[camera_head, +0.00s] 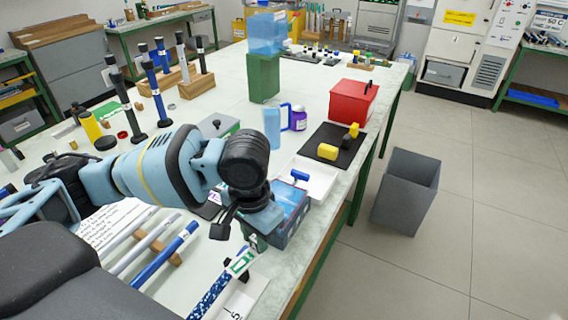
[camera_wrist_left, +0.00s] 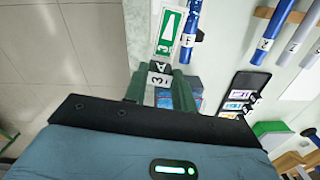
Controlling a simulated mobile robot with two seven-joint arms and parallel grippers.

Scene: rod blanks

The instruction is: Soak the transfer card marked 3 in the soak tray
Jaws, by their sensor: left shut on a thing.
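My left gripper (camera_head: 250,240) is shut on the transfer card marked 3 (camera_wrist_left: 168,38), which is green with a white arrow and a white border. The wrist view shows the green fingers (camera_wrist_left: 160,92) at its marked end. The card also shows in the head view (camera_head: 240,262), near a blue speckled rod (camera_head: 208,298). The soak tray (camera_head: 281,236), a box with blue liquid, stands just beyond the gripper and is partly hidden by it. In the wrist view the tray is mostly hidden behind the fingers. My right gripper is not in view.
Blue and white rods (camera_head: 165,254) lie on a wooden rest to the left. A black holder with cards (camera_wrist_left: 243,92) lies near the tray. A blue jug (camera_head: 272,127) and a black mat (camera_head: 333,146) are farther back. A grey bin (camera_head: 405,190) stands beyond the table edge.

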